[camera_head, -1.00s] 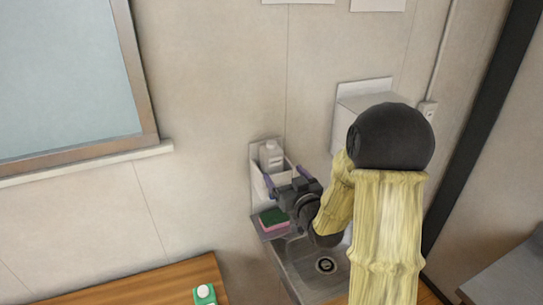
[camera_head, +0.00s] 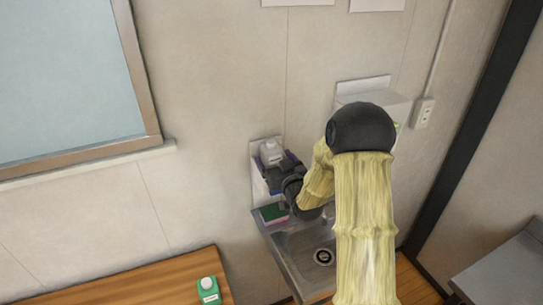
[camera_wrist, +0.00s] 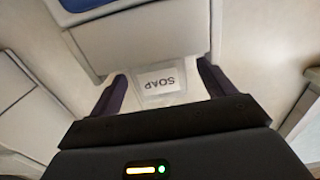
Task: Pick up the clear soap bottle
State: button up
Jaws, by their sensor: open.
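The clear soap bottle (camera_head: 271,150) looks pale in the head view and stands upright in a white wall holder (camera_head: 257,180). In the wrist view, its white SOAP label (camera_wrist: 160,80) appears upside down, between my two purple fingers. My gripper (camera_wrist: 160,88) is open, with one finger on each side of the bottle. I see a gap between each finger and the label. In the head view, my gripper (camera_head: 277,170) is at the holder and covers the bottle's lower part.
A green and pink sponge (camera_head: 272,213) lies on a ledge below the holder. A metal sink (camera_head: 300,250) is beneath my arm. A white box (camera_head: 350,97) is on the wall to the right.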

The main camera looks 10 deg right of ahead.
aim_at(275, 160)
jog(key=w, duration=0.1)
jog(key=w+p, duration=0.1)
jog(key=w, duration=0.1)
jog(key=shift+w+a, duration=0.15)
jog(key=shift+a, duration=0.15)
jog(key=shift+c, duration=0.2)
jog(key=c, duration=1)
